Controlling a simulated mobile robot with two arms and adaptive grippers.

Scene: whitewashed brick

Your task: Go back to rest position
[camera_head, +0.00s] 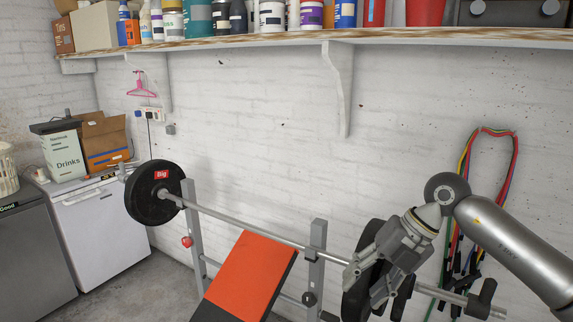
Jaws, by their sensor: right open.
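My right arm comes in from the right edge. My right gripper (362,285) is open and points down and to the left, in front of the right-hand end of the barbell (270,235). It covers part of the right weight plate (357,300). I cannot tell whether it touches the bar or the plate. I see nothing held between its fingers. My left gripper is not in view.
A weight bench (250,275) with an orange and black pad stands below the bar. A shelf (300,42) with several cans and bottles runs along the top. Coloured bands (515,160) hang on the right wall. A white appliance (105,235) stands left.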

